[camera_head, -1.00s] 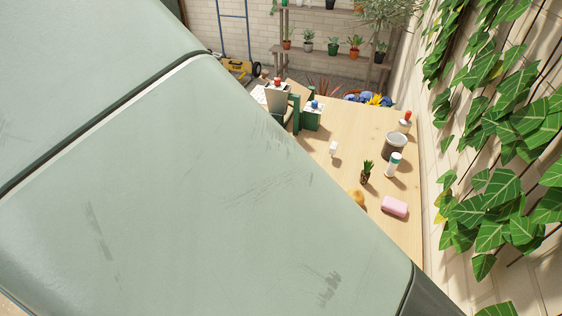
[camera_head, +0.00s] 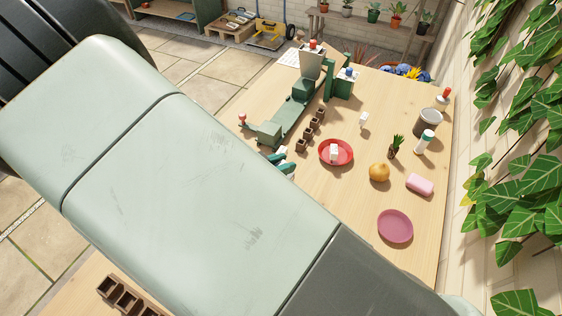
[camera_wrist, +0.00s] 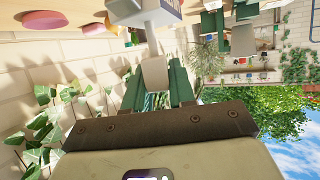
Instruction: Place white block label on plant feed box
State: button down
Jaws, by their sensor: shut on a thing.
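My gripper (camera_wrist: 157,76) has two green fingers, shut on a pale grey-white block (camera_wrist: 155,71) in the wrist view. In the head view my gripper (camera_head: 285,165) is mostly hidden behind my arm; only green and white bits show. One white block (camera_head: 335,153) sits on a red saucer (camera_head: 323,159). Another small white block (camera_head: 364,120) stands on bare table farther back. A pale box with a marked side (camera_wrist: 166,9) is at the top of the wrist view, just beyond the held block. I cannot tell for sure which object is the plant feed box.
A green stand (camera_head: 290,112) and small brown pots (camera_head: 311,131) are left of the red saucer. A green box with a blue knob (camera_head: 345,84) is behind. An onion (camera_head: 379,172), pink block (camera_head: 420,184), pink saucer (camera_head: 395,226), small plant (camera_head: 395,148) and bottle (camera_head: 424,142) occupy the right.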

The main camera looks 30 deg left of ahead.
jog(key=c, duration=0.9)
grip_release()
jog(key=shift+c, duration=0.2)
jog(key=shift+r, duration=0.15)
jog(key=v, duration=1.2)
